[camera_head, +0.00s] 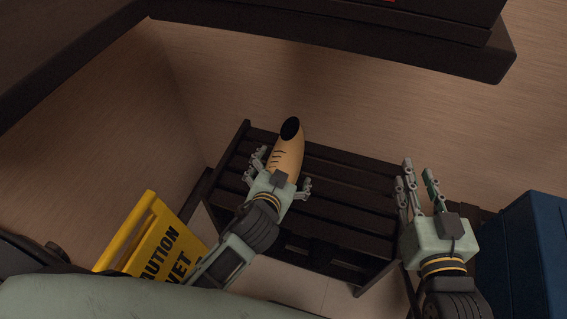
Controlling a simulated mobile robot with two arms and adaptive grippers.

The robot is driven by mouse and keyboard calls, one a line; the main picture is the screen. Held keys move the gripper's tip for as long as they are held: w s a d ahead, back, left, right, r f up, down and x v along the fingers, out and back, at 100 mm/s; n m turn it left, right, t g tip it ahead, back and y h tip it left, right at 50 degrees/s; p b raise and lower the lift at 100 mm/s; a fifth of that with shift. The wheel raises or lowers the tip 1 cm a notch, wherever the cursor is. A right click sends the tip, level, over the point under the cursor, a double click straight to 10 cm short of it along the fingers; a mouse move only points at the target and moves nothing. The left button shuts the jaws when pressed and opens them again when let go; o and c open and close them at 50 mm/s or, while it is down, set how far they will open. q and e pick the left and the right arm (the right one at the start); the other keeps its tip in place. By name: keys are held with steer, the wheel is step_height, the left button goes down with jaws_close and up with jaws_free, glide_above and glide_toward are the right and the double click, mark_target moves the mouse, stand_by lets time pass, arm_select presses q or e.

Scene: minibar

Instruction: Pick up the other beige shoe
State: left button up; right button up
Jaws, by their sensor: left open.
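One beige shoe (288,153) with a dark opening and dark lace marks lies on the dark slatted rack (345,186). My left gripper (277,176) is open at the near end of the shoe, with fingers on both sides of it. The gripper hides the shoe's near end, and I cannot tell whether the fingers touch it. My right gripper (417,182) is over the right end of the rack. Its fingers are spread apart with nothing between them. No second shoe shows in this view.
A yellow caution sign (152,240) stands at the lower left, close to my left arm. A blue box (525,255) stands at the right, beside my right arm. A dark shelf (340,35) overhangs the rack. The rack's slats between my grippers are clear.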

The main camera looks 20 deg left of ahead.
arm_select(q)
steer(key=shift+w, duration=0.15)
steer(key=c, duration=1.7)
steer(key=shift+o, duration=0.2)
